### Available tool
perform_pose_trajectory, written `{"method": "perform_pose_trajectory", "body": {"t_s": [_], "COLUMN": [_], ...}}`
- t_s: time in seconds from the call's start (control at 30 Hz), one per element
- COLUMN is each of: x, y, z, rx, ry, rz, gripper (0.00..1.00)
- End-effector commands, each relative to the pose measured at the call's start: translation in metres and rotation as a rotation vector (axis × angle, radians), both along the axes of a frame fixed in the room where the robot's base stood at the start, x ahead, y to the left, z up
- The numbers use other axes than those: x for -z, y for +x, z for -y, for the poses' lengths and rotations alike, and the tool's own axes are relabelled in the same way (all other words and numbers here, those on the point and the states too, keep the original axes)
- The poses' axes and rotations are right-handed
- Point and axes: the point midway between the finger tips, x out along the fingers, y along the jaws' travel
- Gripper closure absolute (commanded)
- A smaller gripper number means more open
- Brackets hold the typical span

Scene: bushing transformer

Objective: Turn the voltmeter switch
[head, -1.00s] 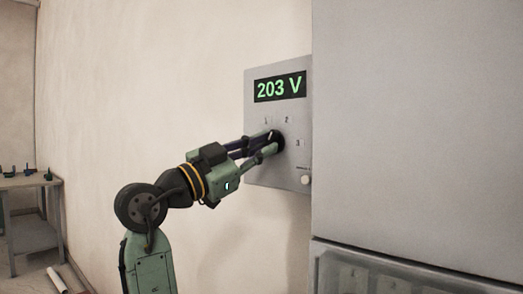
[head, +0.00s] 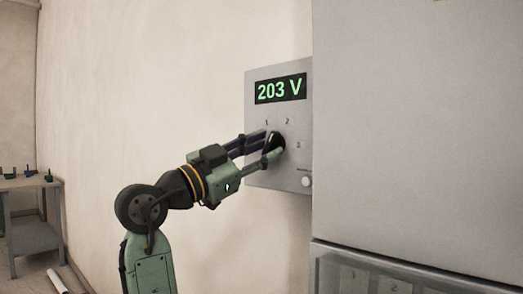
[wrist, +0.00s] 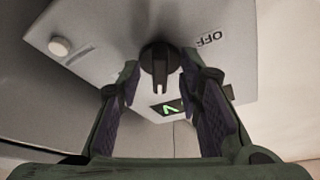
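The voltmeter panel (head: 255,160) is a grey plate on the wall with a green display (head: 281,89) reading 203 V. Below the display are marks 1, 2 and 3. The voltmeter switch (head: 277,141) is a black rotary knob, partly hidden by my fingers in the head view. In the wrist view, the switch (wrist: 160,62) shows a raised handle, and an OFF mark (wrist: 211,39) lies beside it. My gripper (head: 269,146) is open, its fingers on either side of the switch. The wrist view shows gaps between the fingertips and the handle. Which mark the handle points to is unclear.
A small white round button (head: 306,182) is at the panel's lower right. A large grey cabinet (head: 420,130) stands close on the right. A workbench (head: 30,182) is at the far left. The wall left of the panel is bare.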

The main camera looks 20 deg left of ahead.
Motion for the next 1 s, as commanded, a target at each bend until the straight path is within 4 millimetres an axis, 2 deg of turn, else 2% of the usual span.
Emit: {"method": "perform_pose_trajectory", "body": {"t_s": [0.23,0.5,0.7,1.0], "x": [0.006,0.025,0.036,0.040], "y": [-0.014,-0.061,-0.086,-0.097], "z": [-0.010,-0.038,-0.054,-0.059], "rx": [-0.002,-0.003,-0.002,0.000], "ry": [-0.002,0.000,-0.002,0.000], "rz": [0.001,0.001,-0.001,0.000], "gripper": [0.68,0.68,0.68,0.68]}}
